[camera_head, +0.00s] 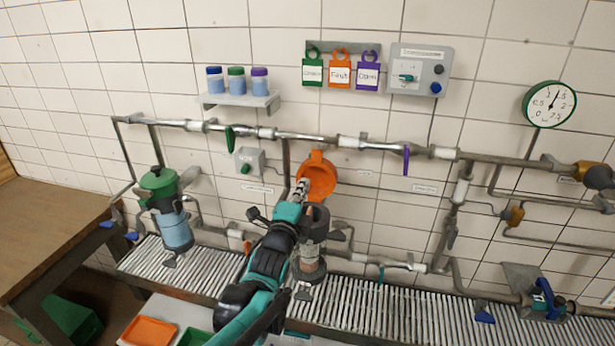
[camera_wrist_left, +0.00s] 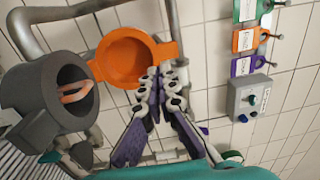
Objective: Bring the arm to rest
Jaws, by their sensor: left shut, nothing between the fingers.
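My left arm comes in from the bottom of the head view. My left gripper (camera_head: 302,186) is shut and empty, in front of the open orange lid (camera_head: 317,178). In the left wrist view the fingertips of the gripper (camera_wrist_left: 166,82) show just to the right of and below the orange lid (camera_wrist_left: 128,62); I cannot tell whether they touch it. The grey filter housing (camera_wrist_left: 30,100) stands open to the left, with an orange piece (camera_wrist_left: 74,94) inside. In the head view my arm partly hides this housing (camera_head: 318,222). My right gripper is not in view.
A closed green-lidded strainer (camera_head: 176,236) stands at left on the slatted bench (camera_head: 390,310). Pipes (camera_head: 310,138) with valve handles run along the tiled wall. A shelf (camera_head: 238,101) with bottles, hanging tags (camera_head: 340,72) and a control box (camera_head: 420,70) are above. A wooden table (camera_head: 45,235) is at left.

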